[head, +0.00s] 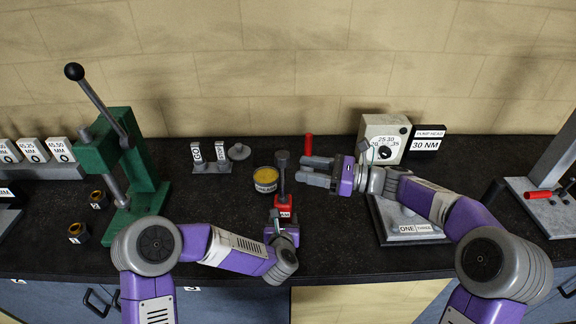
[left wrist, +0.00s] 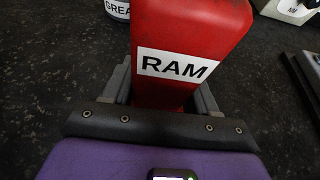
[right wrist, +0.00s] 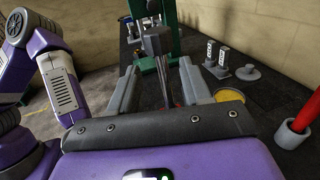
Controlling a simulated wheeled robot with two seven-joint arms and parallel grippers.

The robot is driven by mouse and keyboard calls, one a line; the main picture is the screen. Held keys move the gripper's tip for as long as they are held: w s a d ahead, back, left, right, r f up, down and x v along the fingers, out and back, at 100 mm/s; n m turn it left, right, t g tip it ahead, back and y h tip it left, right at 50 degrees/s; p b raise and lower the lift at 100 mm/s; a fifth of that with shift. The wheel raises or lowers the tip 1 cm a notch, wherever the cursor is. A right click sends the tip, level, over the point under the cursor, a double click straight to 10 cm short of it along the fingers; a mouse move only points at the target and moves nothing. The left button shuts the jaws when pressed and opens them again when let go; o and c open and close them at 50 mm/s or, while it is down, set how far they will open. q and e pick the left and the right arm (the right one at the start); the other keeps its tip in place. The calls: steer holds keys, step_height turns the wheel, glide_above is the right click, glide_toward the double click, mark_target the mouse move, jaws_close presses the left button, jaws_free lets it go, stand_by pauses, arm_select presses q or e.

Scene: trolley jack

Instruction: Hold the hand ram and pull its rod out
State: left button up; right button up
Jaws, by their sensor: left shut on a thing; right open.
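The hand ram is a red block labelled RAM (head: 286,202), upright on the dark bench in the head view; its red body (left wrist: 190,30) fills the middle of the left wrist view. My left gripper (head: 283,225) is shut on this body from the near side. A grey rod with a dark square head (head: 282,158) stands up out of the ram. My right gripper (head: 303,170) is open and level, just right of the rod. In the right wrist view the rod head (right wrist: 157,42) shows between and beyond the two fingers; the rod's lower part is partly hidden.
A yellow-topped grease tin (head: 265,182) stands close behind the ram to the left. A red upright handle (head: 308,145) is behind my right gripper. A green press (head: 135,165) stands left; a dial tester (head: 383,138) and a grey plate labelled ONE (head: 405,228) are right.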

arm_select(q)
steer(key=shift+s+d+f, duration=0.1)
arm_select(e)
steer(key=v, duration=0.3)
steer(key=shift+d, duration=0.25)
arm_select(q)
steer(key=o, duration=1.6)
